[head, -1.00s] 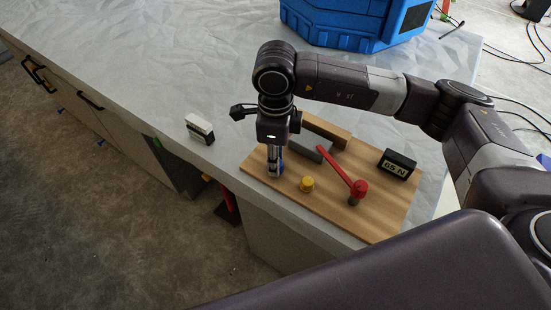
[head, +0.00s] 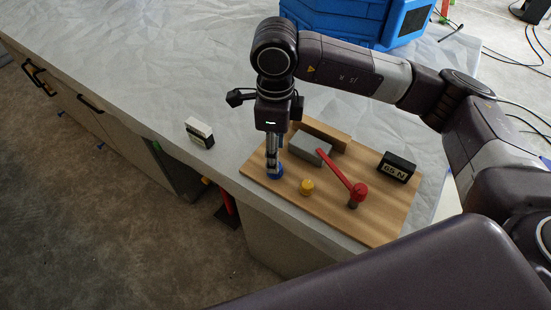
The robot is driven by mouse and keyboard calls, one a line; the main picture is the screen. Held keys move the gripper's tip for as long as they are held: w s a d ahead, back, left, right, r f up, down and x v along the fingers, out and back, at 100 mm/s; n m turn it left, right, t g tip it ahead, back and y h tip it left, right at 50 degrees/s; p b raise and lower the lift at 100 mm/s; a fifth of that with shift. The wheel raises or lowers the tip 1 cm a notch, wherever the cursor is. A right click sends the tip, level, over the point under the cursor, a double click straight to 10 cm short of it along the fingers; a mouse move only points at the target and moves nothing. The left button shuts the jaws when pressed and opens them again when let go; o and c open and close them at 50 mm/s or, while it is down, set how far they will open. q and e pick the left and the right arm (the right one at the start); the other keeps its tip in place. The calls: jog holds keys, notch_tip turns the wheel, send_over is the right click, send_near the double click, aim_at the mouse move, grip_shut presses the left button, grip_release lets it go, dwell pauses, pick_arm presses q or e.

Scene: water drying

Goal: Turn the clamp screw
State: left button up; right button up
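A wooden board (head: 322,213) lies on the counter near its front edge. A round blue part (head: 276,174), perhaps the clamp screw's knob, is at the board's left end. My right gripper (head: 272,170) comes down upright over this blue part, its fingertips at or around it. The fingers are seen edge-on, so I cannot tell whether they grip it. A red lever (head: 342,174), a grey block (head: 310,150), a wooden rail (head: 325,134) and a yellow knob (head: 307,187) are also on the board. My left gripper is not in view.
A black display reading "65 N" (head: 396,167) stands on the board's right side. A small white and black block (head: 199,132) sits on the counter to the left. A blue crate (head: 350,18) is at the back. The counter (head: 130,75) at left is clear.

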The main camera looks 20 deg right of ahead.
notch_tip(320, 180, up, 8)
jog(key=shift+f, duration=0.25)
dwell(0.4)
